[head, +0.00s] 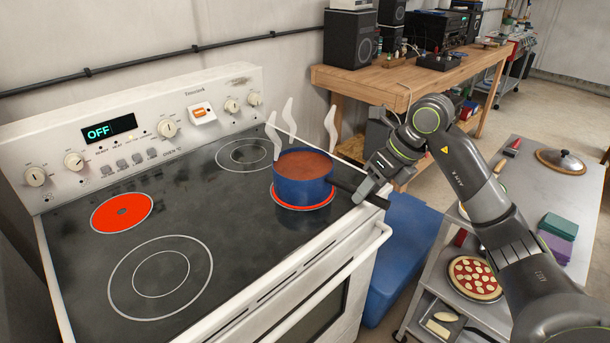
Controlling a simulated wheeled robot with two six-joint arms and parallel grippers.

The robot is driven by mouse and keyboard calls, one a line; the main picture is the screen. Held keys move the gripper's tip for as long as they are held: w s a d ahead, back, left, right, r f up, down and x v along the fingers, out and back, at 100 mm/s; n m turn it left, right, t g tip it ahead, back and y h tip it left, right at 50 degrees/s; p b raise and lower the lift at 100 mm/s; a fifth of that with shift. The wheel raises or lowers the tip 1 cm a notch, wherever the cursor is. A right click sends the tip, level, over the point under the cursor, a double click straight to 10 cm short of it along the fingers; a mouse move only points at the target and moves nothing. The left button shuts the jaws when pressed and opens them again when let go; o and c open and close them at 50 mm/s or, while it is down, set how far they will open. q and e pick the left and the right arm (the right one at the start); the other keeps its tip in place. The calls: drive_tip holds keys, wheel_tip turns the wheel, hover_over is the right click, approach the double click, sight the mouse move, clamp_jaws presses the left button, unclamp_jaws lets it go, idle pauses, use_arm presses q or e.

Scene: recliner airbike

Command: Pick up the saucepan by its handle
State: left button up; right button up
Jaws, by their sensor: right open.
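A blue saucepan (302,181) with reddish-brown contents stands on a glowing red burner at the right of the stove. White steam shapes rise around it. Its dark handle (345,187) points right, toward the stove's right edge. My right gripper (366,192) is at the outer part of the handle, with its fingers open. The handle's end shows just past the fingers, and part of the handle is hidden by them. I cannot tell whether the fingers touch it. My left gripper is not in view.
The white stove (300,262) has another glowing red burner (123,212) at the left. A blue bin (403,245) stands right of the stove. A metal cart (530,180) holds a pizza (475,277) and a lid (560,161). A wooden workbench (380,85) stands behind.

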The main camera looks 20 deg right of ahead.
drive_tip(key=x, duration=0.4)
drive_tip(key=shift+w+d+f+p, duration=0.1)
drive_tip(key=shift+w+f+p, duration=0.1)
drive_tip(key=shift+f+p, duration=0.15)
drive_tip(key=shift+r, duration=0.1)
clamp_jaws()
idle(0.9)
drive_tip(key=shift+w+r, duration=0.1)
drive_tip(key=shift+w, duration=0.05)
